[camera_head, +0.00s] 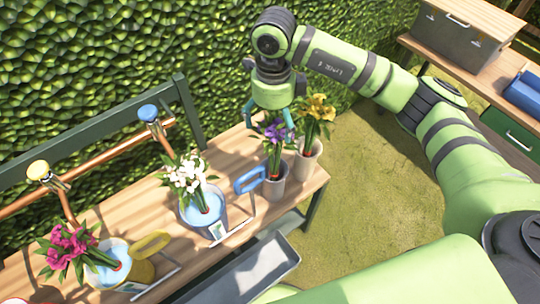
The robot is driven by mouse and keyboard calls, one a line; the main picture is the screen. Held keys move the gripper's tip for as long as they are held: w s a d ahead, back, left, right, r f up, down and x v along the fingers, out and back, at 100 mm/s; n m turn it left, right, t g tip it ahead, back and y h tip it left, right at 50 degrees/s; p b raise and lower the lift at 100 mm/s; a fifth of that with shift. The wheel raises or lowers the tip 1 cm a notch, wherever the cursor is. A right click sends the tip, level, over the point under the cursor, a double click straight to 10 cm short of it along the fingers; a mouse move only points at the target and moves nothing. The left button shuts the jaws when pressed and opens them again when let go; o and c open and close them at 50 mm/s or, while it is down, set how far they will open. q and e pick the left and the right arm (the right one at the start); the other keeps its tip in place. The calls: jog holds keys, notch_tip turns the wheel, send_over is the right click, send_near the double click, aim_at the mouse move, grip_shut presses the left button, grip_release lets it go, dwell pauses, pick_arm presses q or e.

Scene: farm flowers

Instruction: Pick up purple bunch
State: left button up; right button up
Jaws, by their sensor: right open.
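The purple bunch (275,136) stands upright in a grey pot (274,187) near the right end of the wooden table. My right gripper (269,132) points down over it, open, with its teal fingers on either side of the purple flowers. I cannot tell whether the fingers touch the bunch. My left gripper is not in view.
A yellow bunch (317,110) in a light pot (306,161) stands close on the right. A blue-handled tool (250,180), white flowers (186,172) and pink flowers (67,243) are to the left on the table (140,212). A hedge (100,60) rises behind.

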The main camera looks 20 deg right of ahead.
jog(key=shift+s+d+f+p, duration=0.15)
jog(key=shift+s+f+p, duration=0.2)
jog(key=shift+f+p, duration=0.2)
jog(key=shift+s+d+f+p, duration=0.1)
jog(key=shift+s+f+p, duration=0.25)
jog(key=shift+f+p, duration=0.15)
jog(key=f, duration=0.1)
jog(key=w+f, duration=0.1)
jog(key=f, duration=0.1)
jog(key=shift+p, duration=0.35)
jog(key=shift+f, duration=0.3)
jog(key=shift+s, duration=0.15)
jog(key=shift+c, duration=0.8)
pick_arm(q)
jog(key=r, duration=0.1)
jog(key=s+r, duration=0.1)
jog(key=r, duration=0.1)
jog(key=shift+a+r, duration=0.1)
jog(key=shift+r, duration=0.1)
pick_arm(e)
jog(key=c, duration=1.6)
